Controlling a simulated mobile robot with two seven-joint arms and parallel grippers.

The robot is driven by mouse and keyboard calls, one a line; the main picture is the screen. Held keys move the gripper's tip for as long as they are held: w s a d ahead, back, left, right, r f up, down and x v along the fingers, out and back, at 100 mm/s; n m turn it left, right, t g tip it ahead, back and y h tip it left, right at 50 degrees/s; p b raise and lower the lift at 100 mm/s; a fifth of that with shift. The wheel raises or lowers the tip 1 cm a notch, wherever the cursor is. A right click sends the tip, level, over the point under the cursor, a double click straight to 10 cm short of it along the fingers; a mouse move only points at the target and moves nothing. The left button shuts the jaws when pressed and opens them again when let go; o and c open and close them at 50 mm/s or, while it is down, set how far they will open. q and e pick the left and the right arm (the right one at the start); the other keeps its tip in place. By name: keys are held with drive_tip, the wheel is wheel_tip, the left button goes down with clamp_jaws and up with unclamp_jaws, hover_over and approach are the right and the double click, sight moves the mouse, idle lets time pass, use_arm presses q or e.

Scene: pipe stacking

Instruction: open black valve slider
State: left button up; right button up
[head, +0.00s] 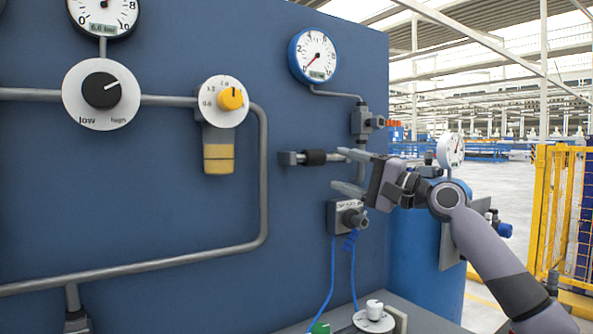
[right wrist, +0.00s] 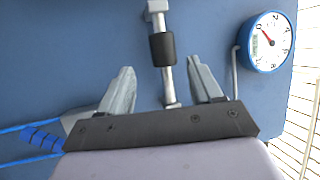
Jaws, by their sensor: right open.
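The black valve slider (head: 316,157) is a dark sleeve on a short grey horizontal pipe on the blue panel (head: 180,270). In the right wrist view the black valve slider (right wrist: 162,49) shows at the top middle, ahead of and between the lines of the two fingers. My right gripper (head: 337,168) is open and empty, just right of the slider and near the panel. In the right wrist view its fingers (right wrist: 160,68) spread to both sides of the pipe without touching the slider. My left gripper is out of view.
A blue-rimmed gauge (head: 313,56) hangs above, its pipe running down to a grey fitting (head: 365,122). A grey valve box (head: 343,216) with blue tubes sits below my fingers. A yellow knob (head: 231,98) and black knob (head: 101,90) are left. A yellow fence (head: 542,210) stands at right.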

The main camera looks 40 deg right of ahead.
sight(321, 160)
drive_tip(key=shift+w+a+r+p, duration=0.15)
drive_tip(key=shift+w+r+p, duration=0.25)
drive_tip(key=shift+r+p, duration=0.2)
drive_tip(key=p+x, duration=0.2)
drive_tip(key=x, duration=0.1)
drive_tip(key=shift+w+a, duration=0.15)
drive_tip(key=shift+w, duration=0.2)
drive_tip(key=shift+p+x, duration=0.4)
drive_tip(key=shift+x, duration=0.65)
drive_tip(key=shift+f, duration=0.2)
clamp_jaws()
